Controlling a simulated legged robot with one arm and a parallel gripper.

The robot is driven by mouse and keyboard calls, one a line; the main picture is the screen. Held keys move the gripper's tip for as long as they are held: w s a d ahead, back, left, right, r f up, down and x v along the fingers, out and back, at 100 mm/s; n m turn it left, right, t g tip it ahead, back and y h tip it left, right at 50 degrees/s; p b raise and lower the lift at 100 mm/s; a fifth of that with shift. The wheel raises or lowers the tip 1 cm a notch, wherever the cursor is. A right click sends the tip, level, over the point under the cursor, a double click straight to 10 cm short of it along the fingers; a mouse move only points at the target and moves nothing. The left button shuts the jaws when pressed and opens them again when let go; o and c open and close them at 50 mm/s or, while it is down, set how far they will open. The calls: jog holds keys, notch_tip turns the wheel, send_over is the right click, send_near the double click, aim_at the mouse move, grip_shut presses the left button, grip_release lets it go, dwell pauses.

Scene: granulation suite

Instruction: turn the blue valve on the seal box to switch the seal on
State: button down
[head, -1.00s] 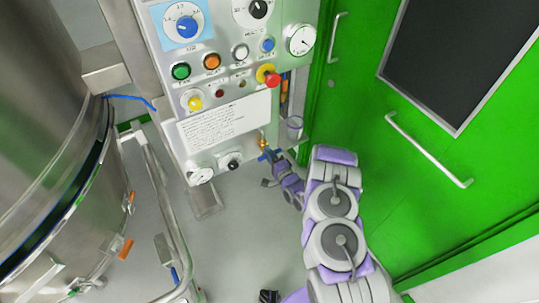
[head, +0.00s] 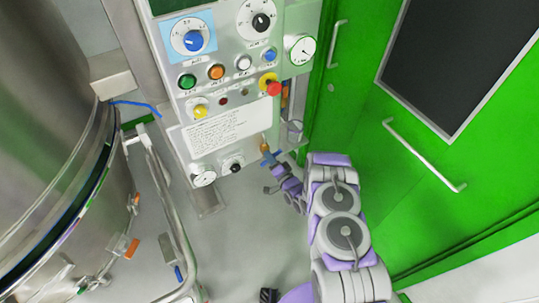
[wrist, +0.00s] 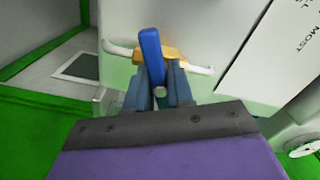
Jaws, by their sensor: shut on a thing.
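The blue valve (wrist: 151,50) is a blue lever on a brass body (wrist: 172,54), with white tubing (wrist: 118,49) on either side, in the wrist view. My gripper (wrist: 160,88) is shut on the blue lever, which stands up between the two fingers. In the head view the blue valve (head: 270,158) shows small at the lower right of the seal box (head: 233,125), beside a brass fitting (head: 264,142). My gripper (head: 277,172) reaches it there from below right. The fingers hide the lower part of the lever.
Knobs, coloured buttons, a red emergency stop (head: 273,89) and a gauge (head: 301,49) sit above on the panel. A steel vessel (head: 50,150) with a rail (head: 165,205) stands at left. A green door (head: 430,110) with a handle (head: 425,155) is at right.

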jog(key=n+p, duration=0.2)
jog(key=shift+d+n, duration=0.3)
jog(key=shift+n, duration=0.1)
jog(key=n+p, duration=0.5)
jog(key=n, duration=0.1)
jog(key=shift+w+n, duration=0.1)
jog(key=shift+n, duration=0.3)
jog(key=shift+f+n+p, duration=0.1)
jog(key=shift+n+p, duration=0.35)
jog(key=shift+n, duration=1.05)
jog(key=c, duration=1)
grip_release()
jog(key=shift+a, duration=0.15)
